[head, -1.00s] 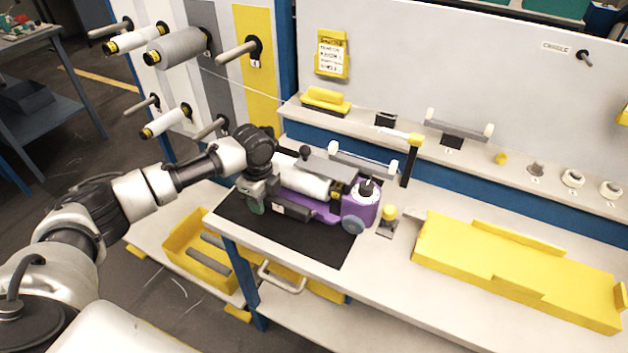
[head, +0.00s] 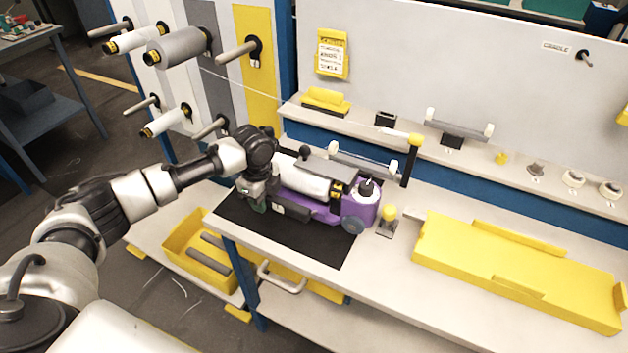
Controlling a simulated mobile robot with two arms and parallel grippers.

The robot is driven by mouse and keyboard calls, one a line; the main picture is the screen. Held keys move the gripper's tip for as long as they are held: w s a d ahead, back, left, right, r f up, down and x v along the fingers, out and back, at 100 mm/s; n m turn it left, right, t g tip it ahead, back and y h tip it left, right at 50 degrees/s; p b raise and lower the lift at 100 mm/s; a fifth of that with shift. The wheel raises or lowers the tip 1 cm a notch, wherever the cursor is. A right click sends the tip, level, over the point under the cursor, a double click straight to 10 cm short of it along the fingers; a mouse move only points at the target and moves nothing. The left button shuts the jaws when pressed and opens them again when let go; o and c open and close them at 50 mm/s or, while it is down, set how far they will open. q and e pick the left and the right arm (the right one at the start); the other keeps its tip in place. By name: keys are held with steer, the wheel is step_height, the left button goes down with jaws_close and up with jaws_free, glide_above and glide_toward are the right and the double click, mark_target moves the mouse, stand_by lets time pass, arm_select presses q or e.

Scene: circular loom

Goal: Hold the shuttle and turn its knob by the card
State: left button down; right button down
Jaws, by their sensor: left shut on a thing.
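The purple shuttle (head: 357,212) lies on the black mat (head: 285,240) on the bench, with a white bobbin (head: 303,181) and a grey lid-like bar along its top. A dark knob (head: 366,188) stands on a pale round top at its right end. My left gripper (head: 258,203) is at the shuttle's left end, shut on it; the fingertips are partly hidden by the wrist. The card (head: 331,54) is a yellow-framed sheet with printed lines on the upright panel behind the bench; its text is too small to read. My right gripper does not show.
A yellow-knobbed stand (head: 388,218) is just right of the shuttle. A long yellow tray (head: 510,268) fills the bench's right side. A yellow-topped post (head: 411,158) rises behind the shuttle. Several small parts sit on the rear shelf, and spools (head: 178,47) hang at the left.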

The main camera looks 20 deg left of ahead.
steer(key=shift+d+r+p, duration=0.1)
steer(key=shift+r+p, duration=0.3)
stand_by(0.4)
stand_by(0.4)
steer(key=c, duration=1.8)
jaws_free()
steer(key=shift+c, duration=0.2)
